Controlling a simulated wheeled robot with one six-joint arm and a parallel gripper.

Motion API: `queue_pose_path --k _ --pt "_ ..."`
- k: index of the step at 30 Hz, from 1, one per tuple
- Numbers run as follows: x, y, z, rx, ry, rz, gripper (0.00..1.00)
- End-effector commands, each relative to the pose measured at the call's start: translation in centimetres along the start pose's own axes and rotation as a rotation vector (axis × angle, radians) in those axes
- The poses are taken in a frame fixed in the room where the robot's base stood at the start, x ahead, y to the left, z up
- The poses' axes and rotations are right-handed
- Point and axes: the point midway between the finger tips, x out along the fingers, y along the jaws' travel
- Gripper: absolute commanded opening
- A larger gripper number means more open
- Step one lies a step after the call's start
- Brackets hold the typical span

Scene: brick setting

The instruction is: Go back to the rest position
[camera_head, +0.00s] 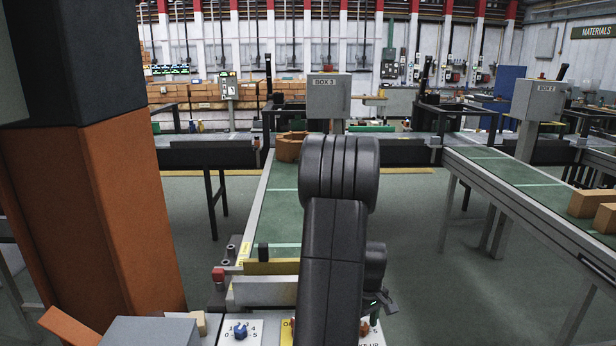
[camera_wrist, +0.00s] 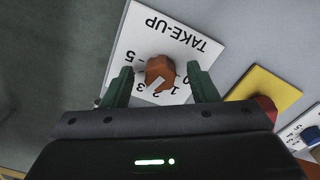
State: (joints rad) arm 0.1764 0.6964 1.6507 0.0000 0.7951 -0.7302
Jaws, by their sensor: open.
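My gripper (camera_wrist: 160,88) is open in the wrist view, its two green fingers apart on either side of an orange knob (camera_wrist: 160,70). The knob sits on a white plate (camera_wrist: 135,45) marked TAKE-UP with numbers around it. I cannot tell whether the fingers touch the knob; gaps show on both sides. In the head view my dark arm reaches down over the control panel (camera_head: 265,325), and part of my gripper (camera_head: 382,300) shows at its right; the arm hides much of the panel.
A blue knob (camera_head: 240,331) and a red button (camera_head: 218,273) are left of my arm. A green conveyor (camera_head: 283,205) runs ahead with an orange-brown octagonal piece (camera_head: 290,147) on it. Another conveyor (camera_head: 530,185) at right carries bricks (camera_head: 590,203). An orange-brown pillar (camera_head: 110,200) stands close at left.

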Motion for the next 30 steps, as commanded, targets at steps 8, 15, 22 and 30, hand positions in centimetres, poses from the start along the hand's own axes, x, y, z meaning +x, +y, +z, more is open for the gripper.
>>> queue_pose_path --k 8,15,22,30 --pt "-1.7 0.2 -0.1 -0.166 0.005 0.005 0.53" --pt "-5.2 0.1 -0.1 -0.163 0.003 0.003 0.53" --pt "-6.5 0.1 0.0 -0.162 0.001 0.001 0.53" --pt "-6.5 0.1 0.0 -0.162 0.000 0.000 0.53"
